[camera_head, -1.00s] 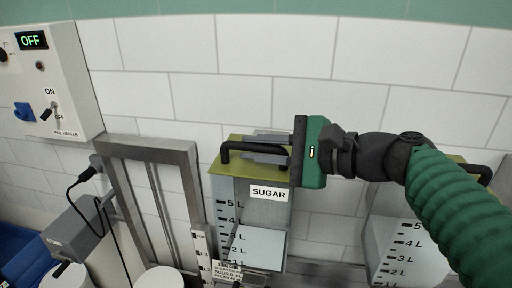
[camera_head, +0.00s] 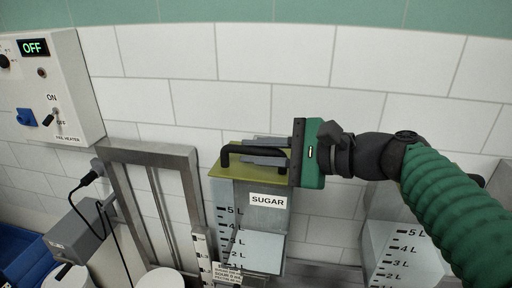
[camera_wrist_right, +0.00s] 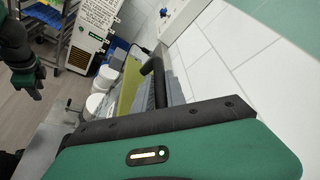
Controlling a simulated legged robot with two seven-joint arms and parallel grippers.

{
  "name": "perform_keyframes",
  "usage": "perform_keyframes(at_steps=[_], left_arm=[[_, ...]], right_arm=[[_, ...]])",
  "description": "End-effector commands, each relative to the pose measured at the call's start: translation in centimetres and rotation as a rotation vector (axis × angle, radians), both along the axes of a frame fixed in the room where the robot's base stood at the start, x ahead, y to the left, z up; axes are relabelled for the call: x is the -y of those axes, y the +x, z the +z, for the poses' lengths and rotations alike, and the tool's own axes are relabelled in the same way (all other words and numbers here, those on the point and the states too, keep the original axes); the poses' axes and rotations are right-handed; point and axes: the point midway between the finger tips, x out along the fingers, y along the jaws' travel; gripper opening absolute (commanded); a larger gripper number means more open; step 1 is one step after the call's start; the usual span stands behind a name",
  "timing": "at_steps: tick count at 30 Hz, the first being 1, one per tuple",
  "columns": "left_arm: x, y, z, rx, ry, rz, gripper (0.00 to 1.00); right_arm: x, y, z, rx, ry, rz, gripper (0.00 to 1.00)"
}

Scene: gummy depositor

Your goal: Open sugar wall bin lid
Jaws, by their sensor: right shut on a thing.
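The sugar wall bin (camera_head: 262,221) hangs on the tiled wall in the middle of the head view, with a "SUGAR" label on its front. Its olive-green lid (camera_head: 222,172) lies over the top; whether it is slightly tilted I cannot tell. A black bar handle (camera_head: 224,155) stands on the lid. My right gripper (camera_head: 266,151) comes in from the right and its grey fingers are shut on the handle. In the right wrist view the lid (camera_wrist_right: 128,88) and handle (camera_wrist_right: 159,84) show beyond the gripper body. My left gripper (camera_wrist_right: 27,77) is at the left there, its jaws unclear.
Another litre-marked bin (camera_head: 402,248) is at right, partly behind my right arm. A metal frame (camera_head: 152,153) stands left of the sugar bin. A pail heater panel (camera_head: 53,90) reading "OFF" is at far left. White pails (camera_head: 160,279) are below.

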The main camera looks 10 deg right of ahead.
Motion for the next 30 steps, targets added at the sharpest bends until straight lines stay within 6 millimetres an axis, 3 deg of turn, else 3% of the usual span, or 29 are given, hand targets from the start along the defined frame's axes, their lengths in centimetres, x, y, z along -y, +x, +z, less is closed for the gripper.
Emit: perform_keyframes(at_steps=[1, 15, 21, 30], left_arm=[[0.0, 0.0, 1.7, 0.000, 0.000, 0.000, 0.36], [0.0, 0.0, 10.9, 0.000, 0.000, 0.000, 0.36], [0.0, 0.0, 13.3, 0.000, 0.000, 0.000, 0.36], [0.0, 0.0, 14.4, 0.000, 0.000, 0.000, 0.36]], right_arm=[[0.0, 0.1, 1.3, -0.026, 0.008, 0.003, 0.00], [0.8, 2.5, 4.8, -0.350, 0.112, 0.001, 0.00], [1.0, 3.3, 5.3, -0.443, 0.143, 0.002, 0.00], [1.2, 3.8, 5.2, -0.497, 0.162, 0.003, 0.00]])
